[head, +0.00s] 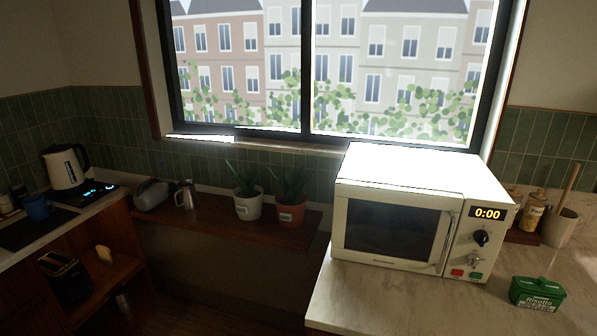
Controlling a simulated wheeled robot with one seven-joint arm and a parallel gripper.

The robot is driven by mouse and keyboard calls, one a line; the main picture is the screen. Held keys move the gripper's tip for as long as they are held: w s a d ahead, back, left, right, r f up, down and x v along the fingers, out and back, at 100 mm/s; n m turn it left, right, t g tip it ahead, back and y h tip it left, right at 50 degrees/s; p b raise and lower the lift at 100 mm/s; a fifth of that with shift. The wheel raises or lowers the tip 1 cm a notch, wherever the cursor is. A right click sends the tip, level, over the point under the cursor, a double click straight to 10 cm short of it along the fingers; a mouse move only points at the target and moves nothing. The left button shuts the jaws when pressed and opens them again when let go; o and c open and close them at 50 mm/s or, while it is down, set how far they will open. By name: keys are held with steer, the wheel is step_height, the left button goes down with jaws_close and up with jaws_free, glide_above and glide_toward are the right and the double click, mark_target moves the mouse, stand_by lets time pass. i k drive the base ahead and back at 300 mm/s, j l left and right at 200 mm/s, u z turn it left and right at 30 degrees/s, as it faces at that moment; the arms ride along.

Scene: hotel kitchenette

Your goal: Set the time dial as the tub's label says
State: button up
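The white microwave (400,215) stands on the marble counter at the right with its door shut. Its display (487,213) reads 0:00. I cannot tell from here which is marked for time. A green tub (537,293) stands on the counter to the right of the microwave. Its label shows "Risotto"; the smaller print below is too small to read. My gripper is not in view.
Red and green buttons sit at the microwave's base. Jars (532,212) and a utensil crock (560,227) stand behind the tub. Potted plants (248,203), a kettle (65,167) and a toaster (62,275) are left. Counter in front of the microwave is clear.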

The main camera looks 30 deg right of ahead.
mark_target(480, 237)
steer(key=i+l+z, duration=0.1)
steer(key=z, duration=1.3)
steer(key=i+l, duration=0.05)
